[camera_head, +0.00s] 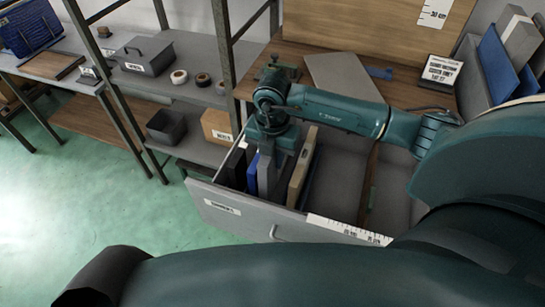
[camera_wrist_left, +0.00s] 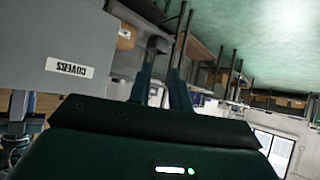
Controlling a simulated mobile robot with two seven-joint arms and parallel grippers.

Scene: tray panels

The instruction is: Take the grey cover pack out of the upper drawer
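The upper drawer (camera_head: 215,197) is open in the head view, with several upright packs at its left end. The grey cover pack (camera_head: 266,176) stands between a blue pack (camera_head: 252,173) and a tan one (camera_head: 299,180). My right gripper (camera_head: 274,152) points down over the grey pack, its fingers at the pack's upper part. Whether they are closed on it is unclear. My left gripper (camera_wrist_left: 162,92) shows in the left wrist view, fingers apart with nothing between them. The drawer front with an upside-down COVERS label (camera_wrist_left: 69,67) is left of it.
A shelf rack at the left holds a grey lidded box (camera_head: 143,55), rolls and a cardboard box (camera_head: 217,126). A flat grey panel (camera_head: 345,76) lies on the wooden bench behind the drawer. Upright panels (camera_head: 497,65) stand at the right. The drawer's middle looks clear.

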